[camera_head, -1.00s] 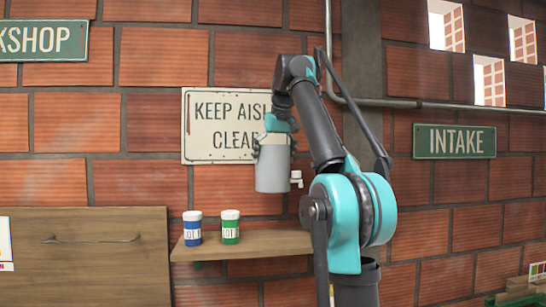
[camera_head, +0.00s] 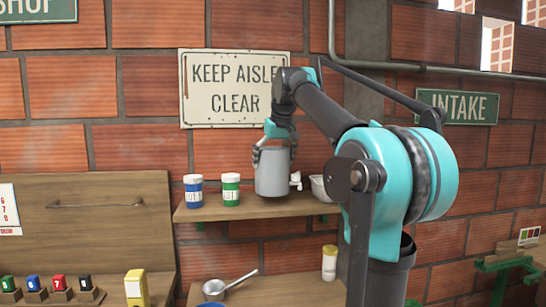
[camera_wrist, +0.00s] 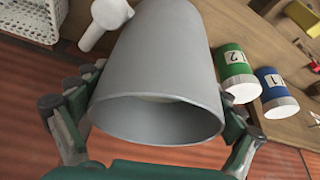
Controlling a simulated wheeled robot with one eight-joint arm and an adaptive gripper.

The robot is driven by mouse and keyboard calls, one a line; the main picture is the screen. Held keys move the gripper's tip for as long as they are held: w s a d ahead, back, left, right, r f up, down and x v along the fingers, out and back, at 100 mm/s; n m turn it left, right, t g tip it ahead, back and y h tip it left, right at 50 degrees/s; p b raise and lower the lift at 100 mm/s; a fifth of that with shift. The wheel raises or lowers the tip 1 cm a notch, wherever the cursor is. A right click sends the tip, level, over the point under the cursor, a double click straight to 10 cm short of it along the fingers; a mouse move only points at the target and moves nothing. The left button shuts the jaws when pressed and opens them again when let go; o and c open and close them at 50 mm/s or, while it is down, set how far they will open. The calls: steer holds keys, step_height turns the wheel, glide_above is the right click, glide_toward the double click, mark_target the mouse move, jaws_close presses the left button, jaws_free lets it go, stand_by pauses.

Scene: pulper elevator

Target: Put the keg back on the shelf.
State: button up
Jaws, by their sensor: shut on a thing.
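The grey keg (camera_head: 272,174) with a white tap (camera_head: 296,181) on its right side is upright in my gripper (camera_head: 273,156). In the head view its bottom is at the shelf (camera_head: 215,211), right of the green jar; I cannot tell if it touches the board or hangs just above. In the wrist view the keg (camera_wrist: 165,65) shows its open-looking rim toward the camera, with the fingers (camera_wrist: 148,118) closed around both its sides. The wooden shelf shows behind it in the wrist view (camera_wrist: 268,25).
A blue-labelled jar (camera_head: 194,191) and a green jar (camera_head: 231,189) stand on the shelf left of the keg. A white basket (camera_head: 319,188) sits right of the tap. Below, a lower surface (camera_head: 285,291) holds a saucepan (camera_head: 228,287) and a yellow-lidded jar (camera_head: 329,263).

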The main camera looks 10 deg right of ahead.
mark_target(273, 172)
steer(key=shift+f, duration=1.65)
steer(key=o, duration=1.5)
steer(key=shift+f, duration=0.15)
steer(key=shift+o, duration=0.2)
steer(key=v, duration=1.2)
steer(key=shift+s, duration=0.1)
